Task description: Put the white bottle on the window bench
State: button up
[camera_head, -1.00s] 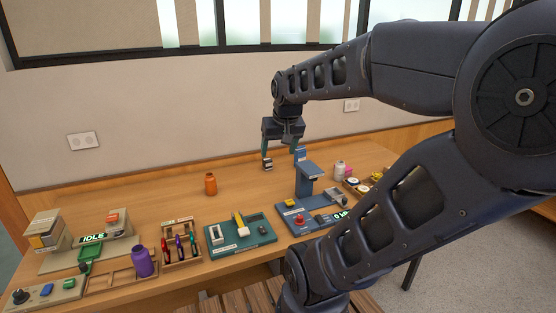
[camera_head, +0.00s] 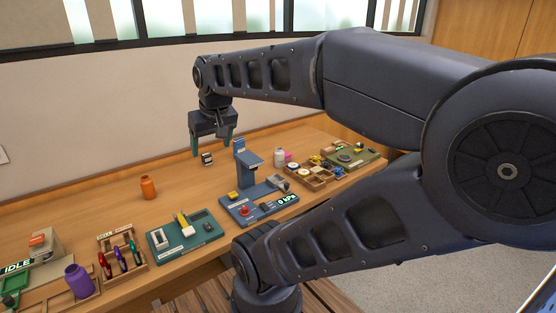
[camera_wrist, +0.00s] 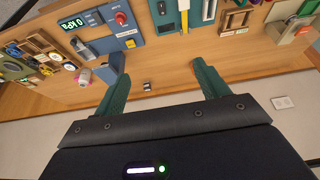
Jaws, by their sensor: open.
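The white bottle (camera_head: 279,157) stands on the wooden bench (camera_head: 190,181) that runs along the wall below the windows. A pink item is right beside it. The bottle is small and pale at the left of the wrist view (camera_wrist: 83,76), with pink next to it. My gripper (camera_head: 211,148) is open and empty above the bench, left of the bottle and behind the blue press stand. In the wrist view its green fingers (camera_wrist: 160,72) are spread wide with nothing between them but a small dark-and-white block on the bench beyond.
The blue press (camera_head: 257,205) with a gauge stands in front of my gripper. Right of the bottle are a parts tray (camera_head: 311,174) and a green board (camera_head: 354,157). Bare bench lies around the orange bottle.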

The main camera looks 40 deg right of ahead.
jog(key=w+d+f+n+g+h, duration=0.3)
jog(key=w+d+f+n+h, duration=0.1)
jog(key=w+d, duration=1.1)
jog(key=w+d+f+n+g+h, duration=0.4)
jog(key=w+d, duration=0.6)
jog(key=d, duration=0.8)
jog(key=w+d+r+n+g+h, duration=0.1)
jog(key=w+d+r+n+h, duration=0.65)
jog(key=w+r+h, duration=0.35)
jog(key=y, duration=0.1)
send_near(283, 156)
jog(key=w, duration=0.2)
jog(key=w+d, duration=0.1)
jog(key=shift+f, duration=0.35)
jog(key=shift+d+f, duration=0.1)
jog(key=shift+f, duration=0.1)
jog(key=shift+s+d, duration=0.1)
jog(key=shift+d, duration=0.2)
jog(key=d, duration=0.3)
jog(key=s+d, duration=0.1)
jog(key=shift+d, duration=0.35)
jog(key=shift+s+d, duration=0.25)
jog(key=shift+d, duration=0.6)
jog(key=shift+s+d, duration=0.2)
jog(key=shift+d, duration=0.6)
jog(key=shift+s+d, duration=0.25)
jog(key=shift+d, duration=0.6)
